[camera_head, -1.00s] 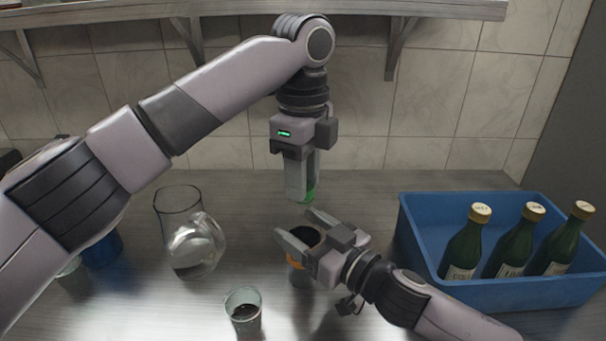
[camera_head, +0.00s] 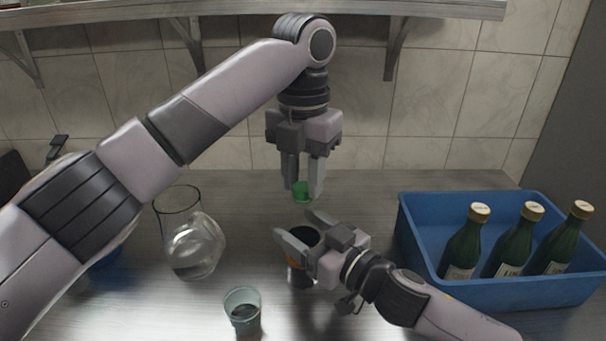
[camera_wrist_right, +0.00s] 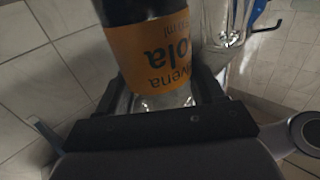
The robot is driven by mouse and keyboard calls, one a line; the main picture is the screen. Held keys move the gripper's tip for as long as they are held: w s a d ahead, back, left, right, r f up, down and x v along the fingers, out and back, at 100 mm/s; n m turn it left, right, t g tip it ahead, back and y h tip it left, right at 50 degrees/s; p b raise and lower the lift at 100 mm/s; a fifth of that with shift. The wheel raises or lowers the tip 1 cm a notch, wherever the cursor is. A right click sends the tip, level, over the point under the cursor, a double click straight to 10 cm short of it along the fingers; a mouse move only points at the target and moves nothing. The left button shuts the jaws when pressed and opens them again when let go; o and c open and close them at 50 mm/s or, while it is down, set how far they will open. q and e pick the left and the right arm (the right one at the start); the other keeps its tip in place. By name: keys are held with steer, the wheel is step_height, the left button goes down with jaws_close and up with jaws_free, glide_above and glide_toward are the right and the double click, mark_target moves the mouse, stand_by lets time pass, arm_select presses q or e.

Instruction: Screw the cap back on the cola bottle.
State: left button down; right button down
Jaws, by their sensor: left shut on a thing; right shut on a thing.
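The green cap (camera_head: 302,192) sits between the fingertips of my left gripper (camera_head: 303,188), which is shut on it. The cola bottle (camera_head: 301,276) stands below, dark with an orange label. It also fills the middle of the right wrist view (camera_wrist_right: 160,45), its label reading "cola" upside down in the picture. My right gripper (camera_head: 294,223) is shut around the bottle's body from the right.
A glass jug (camera_head: 192,246) stands left of the bottle. A glass with dark liquid (camera_head: 243,311) stands in front. A blue crate (camera_head: 530,293) with green bottles (camera_head: 465,243) is at the right. A shelf (camera_head: 240,10) runs along the tiled wall above. Clear counter lies behind the bottle.

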arm_select(q)
steer(key=shift+m, duration=1)
steer(key=c, duration=0.8)
jaws_free()
steer(key=shift+r, duration=2.25)
steer(key=shift+c, duration=0.3)
